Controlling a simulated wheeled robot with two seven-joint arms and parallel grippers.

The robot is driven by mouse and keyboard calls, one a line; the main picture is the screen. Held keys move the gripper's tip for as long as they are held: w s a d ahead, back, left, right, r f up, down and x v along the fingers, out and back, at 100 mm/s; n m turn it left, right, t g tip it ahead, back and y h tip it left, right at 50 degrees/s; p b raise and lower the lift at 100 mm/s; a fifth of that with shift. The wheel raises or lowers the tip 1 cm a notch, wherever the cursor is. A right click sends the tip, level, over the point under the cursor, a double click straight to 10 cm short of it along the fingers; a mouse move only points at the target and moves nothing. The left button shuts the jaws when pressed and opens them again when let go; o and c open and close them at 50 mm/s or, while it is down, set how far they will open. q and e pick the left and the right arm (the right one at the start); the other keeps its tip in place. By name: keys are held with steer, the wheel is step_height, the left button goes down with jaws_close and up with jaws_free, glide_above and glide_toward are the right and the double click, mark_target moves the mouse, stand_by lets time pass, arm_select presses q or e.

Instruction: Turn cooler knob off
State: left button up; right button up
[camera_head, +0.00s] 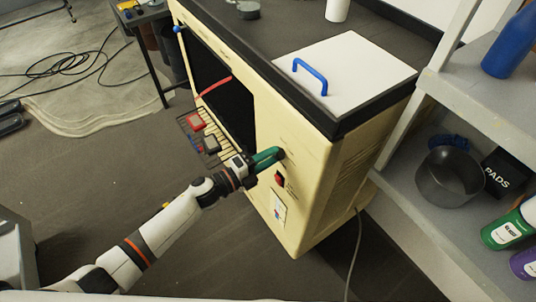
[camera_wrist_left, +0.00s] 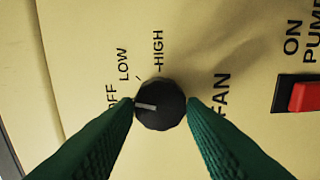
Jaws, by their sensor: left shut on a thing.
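The cooler (camera_head: 318,185) is a cream cabinet with a dark top. Its black round fan knob (camera_wrist_left: 160,104) carries a white pointer mark and sits among the labels OFF, LOW and HIGH. The mark points left, towards the OFF label (camera_wrist_left: 112,96), which a finger partly hides. My left gripper (camera_head: 275,156) reaches the cooler's front panel, with its green fingers closed on the knob from both sides. The left wrist view shows those fingers (camera_wrist_left: 162,106) at the knob's left and right edges. My right gripper is not in view.
A red pump switch (camera_wrist_left: 304,97) sits right of the knob in the wrist view. A white lid with a blue handle (camera_head: 311,76) lies on the cooler's top. A rack with small parts (camera_head: 203,138) sticks out of the front opening. Grey shelves (camera_head: 440,85) stand at right.

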arm_select(q)
steer(key=shift+n+p, duration=0.35)
steer(key=shift+n, duration=0.75)
steer(key=shift+f, duration=0.1)
steer(key=o, duration=1)
steer(key=b+v, duration=0.1)
steer(key=v, duration=1.1)
steer(key=shift+b, duration=0.4)
